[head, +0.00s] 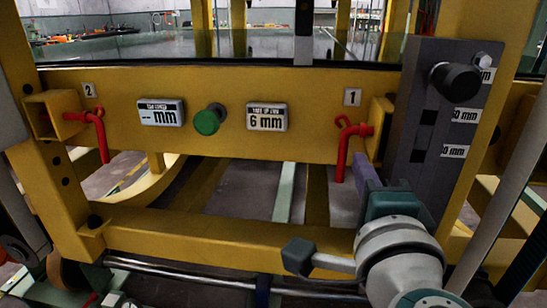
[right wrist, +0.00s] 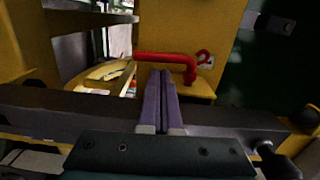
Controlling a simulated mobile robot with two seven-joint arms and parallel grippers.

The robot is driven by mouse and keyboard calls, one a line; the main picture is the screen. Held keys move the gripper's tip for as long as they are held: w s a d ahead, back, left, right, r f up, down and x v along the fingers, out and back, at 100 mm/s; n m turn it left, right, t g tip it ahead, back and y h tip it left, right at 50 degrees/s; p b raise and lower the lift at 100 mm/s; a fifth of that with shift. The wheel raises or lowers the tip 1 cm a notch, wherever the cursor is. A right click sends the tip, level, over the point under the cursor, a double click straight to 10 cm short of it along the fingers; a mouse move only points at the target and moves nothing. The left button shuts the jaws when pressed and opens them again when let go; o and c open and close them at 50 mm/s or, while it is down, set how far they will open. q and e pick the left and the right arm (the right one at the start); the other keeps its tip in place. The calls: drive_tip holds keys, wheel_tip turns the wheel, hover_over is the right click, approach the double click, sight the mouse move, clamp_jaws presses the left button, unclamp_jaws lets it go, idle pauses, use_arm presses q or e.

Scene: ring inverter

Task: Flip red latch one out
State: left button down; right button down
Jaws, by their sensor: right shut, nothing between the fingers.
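Red latch one (head: 345,148) is a bent red handle on the yellow frame below the label "1" (head: 352,97). Its long arm hangs down in the head view. In the right wrist view the red latch (right wrist: 168,57) shows as a bar with a bend at its right end. My right gripper (head: 364,166) has purple fingers, shut and empty, just to the right of the latch's hanging arm. In the right wrist view the fingertips (right wrist: 161,72) lie close to the bar; I cannot tell whether they touch. My left gripper is not in view.
A second red latch (head: 100,135) hangs at the left by the label "2" (head: 88,90). A green knob (head: 208,121) sits between two displays. A dark grey panel (head: 425,120) with a black knob (head: 456,81) stands right of latch one. A yellow crossbar (head: 200,233) runs below.

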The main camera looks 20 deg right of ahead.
drive_tip(key=shift+a, duration=0.1)
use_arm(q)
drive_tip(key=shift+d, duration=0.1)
use_arm(e)
drive_tip(key=w+a, duration=0.1)
drive_tip(key=a, duration=0.2)
drive_tip(key=shift+w, duration=0.4)
